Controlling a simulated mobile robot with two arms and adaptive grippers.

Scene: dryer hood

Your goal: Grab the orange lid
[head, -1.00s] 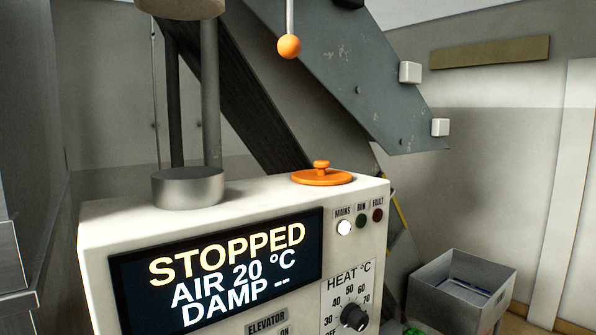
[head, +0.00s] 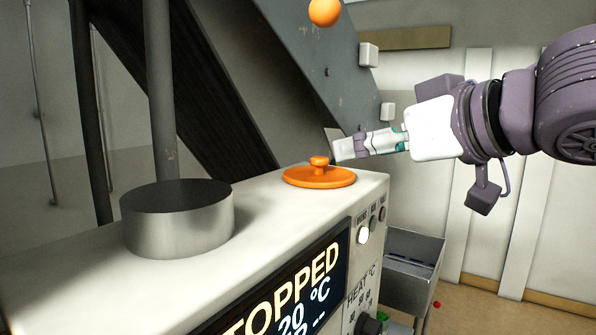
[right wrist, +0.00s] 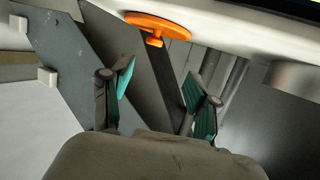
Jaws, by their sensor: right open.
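The orange lid (head: 319,177) is a flat disc with a small knob, lying on the top of the cream machine near its far right corner. My right gripper (head: 337,147) comes in from the right, just right of the lid and a little above it, apart from it. In the right wrist view the lid (right wrist: 158,27) is at the top, ahead of the gripper (right wrist: 158,86), whose teal-padded fingers are spread with nothing between them. My left gripper is not in view.
A metal cylinder (head: 178,220) stands on the cream machine (head: 270,235), left of the lid. An orange ball (head: 325,11) hangs above. A grey sloped beam (head: 310,60) rises behind. A grey bin (head: 412,262) stands right of the machine.

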